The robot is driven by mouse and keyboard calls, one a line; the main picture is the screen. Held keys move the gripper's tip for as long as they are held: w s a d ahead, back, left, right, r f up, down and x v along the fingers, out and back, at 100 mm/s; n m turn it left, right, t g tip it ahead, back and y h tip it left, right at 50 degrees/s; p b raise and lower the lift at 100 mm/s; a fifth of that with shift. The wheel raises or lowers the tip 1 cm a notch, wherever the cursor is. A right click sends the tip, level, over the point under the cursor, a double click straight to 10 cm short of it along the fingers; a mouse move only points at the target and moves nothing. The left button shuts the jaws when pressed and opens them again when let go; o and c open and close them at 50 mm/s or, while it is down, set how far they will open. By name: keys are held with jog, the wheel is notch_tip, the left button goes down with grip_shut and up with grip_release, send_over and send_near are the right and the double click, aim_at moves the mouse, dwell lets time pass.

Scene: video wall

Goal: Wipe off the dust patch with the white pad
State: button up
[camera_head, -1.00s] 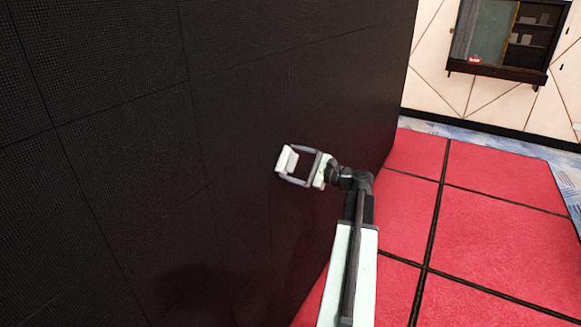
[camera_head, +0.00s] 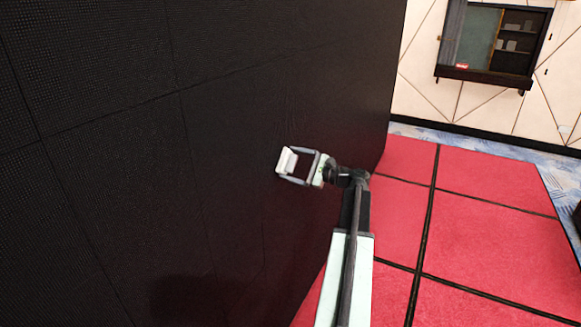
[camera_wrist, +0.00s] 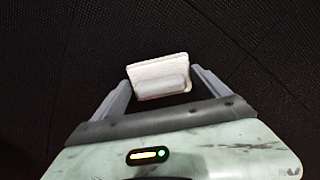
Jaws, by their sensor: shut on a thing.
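The white pad (camera_head: 287,161) is in my gripper (camera_head: 295,165), close to the black video wall (camera_head: 130,180). In the wrist view the pad (camera_wrist: 158,76) sits between the two grey fingers of my gripper (camera_wrist: 158,84), its broad face towards the dark wall panel. I cannot tell whether the pad touches the wall. I cannot make out a dust patch on the wall in either view. A faint line pattern shows on the wall above the gripper.
The black wall fills the left side, with thin panel seams. The red tiled floor (camera_head: 490,250) on the right is clear. A dark-framed window cabinet (camera_head: 490,45) hangs on the cream back wall (camera_head: 410,85). A dark object is cut off at the far right edge.

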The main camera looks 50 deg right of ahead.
jog(key=shift+w+d, duration=0.25)
jog(key=shift+d, duration=0.95)
jog(key=shift+w+a, duration=0.1)
jog(key=shift+a, duration=0.1)
jog(key=shift+s+a, duration=0.5)
jog(key=shift+a, duration=1.45)
jog(key=shift+s+a, duration=0.5)
jog(key=shift+a, duration=1.45)
jog(key=shift+s+a, duration=0.5)
jog(key=shift+a, duration=1.45)
jog(key=shift+d, duration=0.1)
jog(key=v, duration=0.6)
jog(key=shift+s, duration=0.15)
jog(key=shift+v, duration=1.4)
